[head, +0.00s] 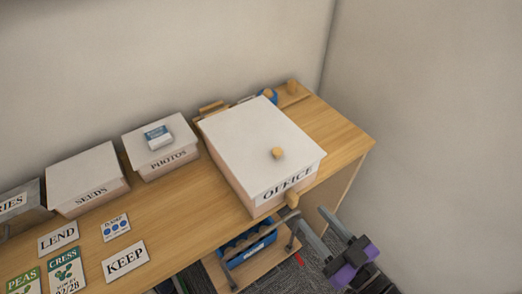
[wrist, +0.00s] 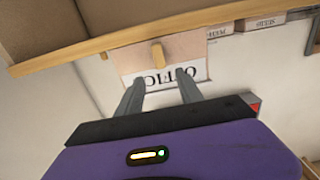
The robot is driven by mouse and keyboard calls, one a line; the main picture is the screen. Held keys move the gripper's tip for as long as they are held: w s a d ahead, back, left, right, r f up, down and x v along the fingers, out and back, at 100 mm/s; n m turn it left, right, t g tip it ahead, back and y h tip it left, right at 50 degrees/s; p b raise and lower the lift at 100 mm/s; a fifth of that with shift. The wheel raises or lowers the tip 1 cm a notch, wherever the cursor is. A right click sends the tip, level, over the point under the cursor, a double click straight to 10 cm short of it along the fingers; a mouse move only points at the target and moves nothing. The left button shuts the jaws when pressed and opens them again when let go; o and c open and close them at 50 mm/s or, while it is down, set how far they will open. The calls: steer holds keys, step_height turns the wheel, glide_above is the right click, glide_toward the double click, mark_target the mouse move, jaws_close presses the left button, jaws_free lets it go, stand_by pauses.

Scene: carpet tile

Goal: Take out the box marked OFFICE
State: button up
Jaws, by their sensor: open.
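The OFFICE box (head: 255,140) is a large box with a white lid, a round wooden knob (head: 277,153) on top and a front label reading OFFICE. It stands at the right part of the wooden desk. A wooden knob (head: 292,200) sticks out at its front. My gripper (head: 307,212) is open in front of the box, near this knob. In the wrist view the box (wrist: 197,55) shows upside down, with the knob (wrist: 157,54) ahead of my open fingertips (wrist: 160,74). The fingers partly cover the label. Nothing is between them.
The PHOTOS box (head: 160,160) bears a small blue-and-white packet (head: 158,137). The SEEDS box (head: 88,180) stands farther left. LEND (head: 58,238) and KEEP (head: 125,258) cards lie on the desk (head: 190,215). A blue crate (head: 248,250) sits below. A wall closes the right side.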

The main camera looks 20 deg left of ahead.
mark_target(297, 200)
steer(key=p+x, duration=0.3)
steer(key=x, duration=0.4)
steer(key=shift+w+a+f, duration=0.1)
steer(key=shift+a, duration=0.15)
steer(key=shift+c, duration=0.2)
jaws_close()
